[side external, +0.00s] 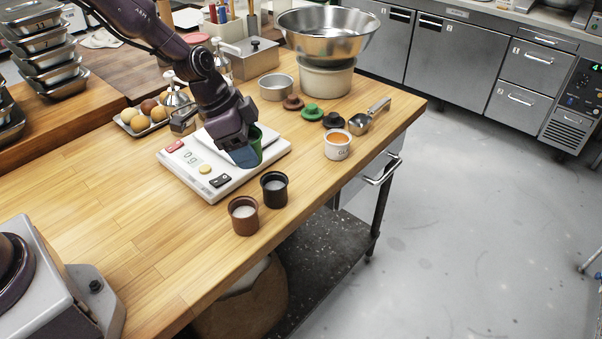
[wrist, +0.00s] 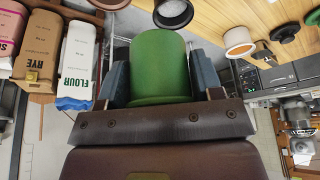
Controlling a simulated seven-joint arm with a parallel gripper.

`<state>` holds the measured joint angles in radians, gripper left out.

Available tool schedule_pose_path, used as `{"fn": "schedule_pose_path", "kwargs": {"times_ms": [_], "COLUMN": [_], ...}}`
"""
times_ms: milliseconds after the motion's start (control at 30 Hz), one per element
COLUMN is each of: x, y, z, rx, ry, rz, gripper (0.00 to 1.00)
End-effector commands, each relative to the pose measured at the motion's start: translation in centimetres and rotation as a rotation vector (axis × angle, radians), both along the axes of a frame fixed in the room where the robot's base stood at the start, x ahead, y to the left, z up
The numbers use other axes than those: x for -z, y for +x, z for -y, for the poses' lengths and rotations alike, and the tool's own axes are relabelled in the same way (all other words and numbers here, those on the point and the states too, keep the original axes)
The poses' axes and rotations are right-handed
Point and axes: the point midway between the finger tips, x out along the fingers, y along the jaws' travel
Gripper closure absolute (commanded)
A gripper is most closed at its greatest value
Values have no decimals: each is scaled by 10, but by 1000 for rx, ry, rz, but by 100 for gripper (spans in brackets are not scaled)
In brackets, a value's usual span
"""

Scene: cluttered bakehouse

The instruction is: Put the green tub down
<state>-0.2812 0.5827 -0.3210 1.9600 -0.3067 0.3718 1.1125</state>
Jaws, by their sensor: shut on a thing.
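The green tub (side external: 257,138) is in my gripper (side external: 244,157), over the white scale (side external: 222,182). In the wrist view the tub (wrist: 160,65) sits between the two blue fingers of my gripper (wrist: 163,78), which are shut on its sides. The scale's display appears to read 0 g. My gripper hides the tub's lower part in the side view, so I cannot tell whether its base touches the scale. A green lid (side external: 312,112) lies on the wooden table between a brown lid (side external: 293,102) and a black lid (side external: 333,121).
A black tub (side external: 274,190) and a brown tub (side external: 243,216) stand in front of the scale. A white cup with orange contents (side external: 337,147) and a metal scoop (side external: 369,116) stand to its right. An egg tray (side external: 145,130) is behind.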

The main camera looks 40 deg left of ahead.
Motion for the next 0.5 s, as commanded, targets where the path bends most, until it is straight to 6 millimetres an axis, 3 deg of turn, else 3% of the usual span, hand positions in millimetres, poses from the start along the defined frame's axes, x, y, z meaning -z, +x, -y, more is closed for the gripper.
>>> {"fn": "schedule_pose_path", "kwargs": {"times_ms": [433, 500], "x": [42, 58], "y": [91, 102], "z": [9, 10], "rx": [-19, -21], "ry": [-4, -4], "rz": [1, -3], "gripper": [69, 69]}}
